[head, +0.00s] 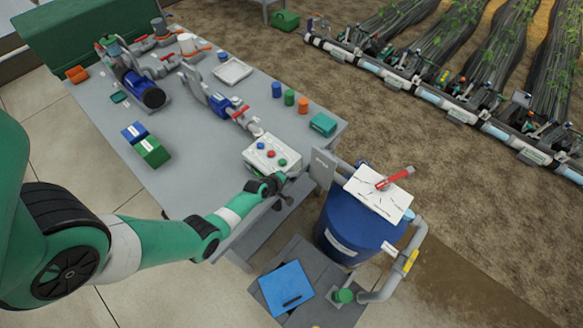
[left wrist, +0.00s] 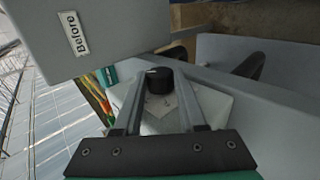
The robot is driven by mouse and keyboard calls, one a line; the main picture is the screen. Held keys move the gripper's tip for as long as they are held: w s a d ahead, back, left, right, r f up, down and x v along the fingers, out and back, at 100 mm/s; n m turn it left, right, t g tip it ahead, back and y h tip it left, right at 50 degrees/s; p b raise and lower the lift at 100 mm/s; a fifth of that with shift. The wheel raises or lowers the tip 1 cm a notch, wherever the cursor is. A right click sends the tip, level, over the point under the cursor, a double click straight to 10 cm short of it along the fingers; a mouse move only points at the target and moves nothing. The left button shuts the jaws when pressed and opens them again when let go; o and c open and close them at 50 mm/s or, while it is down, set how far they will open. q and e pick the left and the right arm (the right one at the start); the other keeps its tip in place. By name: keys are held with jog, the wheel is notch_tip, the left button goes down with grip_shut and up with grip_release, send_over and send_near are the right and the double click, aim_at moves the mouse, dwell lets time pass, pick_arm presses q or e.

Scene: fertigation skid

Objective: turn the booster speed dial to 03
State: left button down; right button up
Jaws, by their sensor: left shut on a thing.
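The booster speed dial is a black knob (left wrist: 158,76) with a pale mark, seen in the left wrist view between my fingertips. It sits on a pale panel with small markings that are too small to read. My left gripper (left wrist: 158,84) is shut on the knob. In the head view my left gripper (head: 277,181) is at the front right corner of a white control box (head: 258,162), and it hides the dial there. The box has blue, red and green buttons on top. My right gripper is not in view.
A grey box (left wrist: 105,30) labelled "Before" stands close beside my left gripper; it also shows in the head view (head: 322,167). A blue barrel (head: 345,232) stands right of the grey table (head: 190,170). Pipework lies behind the control box. The table's front left is mostly clear.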

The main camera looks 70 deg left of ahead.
pick_arm(q)
jog(key=shift+w+a+r+g+h+p, duration=0.15)
jog(key=shift+r+g+h+p, duration=0.2)
jog(key=shift+g+p, duration=0.3)
jog(key=shift+f+g+h+p, duration=0.2)
jog(key=shift+g+h+p, duration=0.15)
jog(key=shift+g, duration=0.4)
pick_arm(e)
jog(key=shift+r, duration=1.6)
pick_arm(q)
jog(key=shift+f, duration=0.15)
jog(key=shift+c, duration=2.3)
grip_release()
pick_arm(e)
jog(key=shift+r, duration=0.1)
pick_arm(q)
jog(key=p+v, duration=1)
jog(key=v, duration=0.1)
jog(key=shift+r, duration=0.45)
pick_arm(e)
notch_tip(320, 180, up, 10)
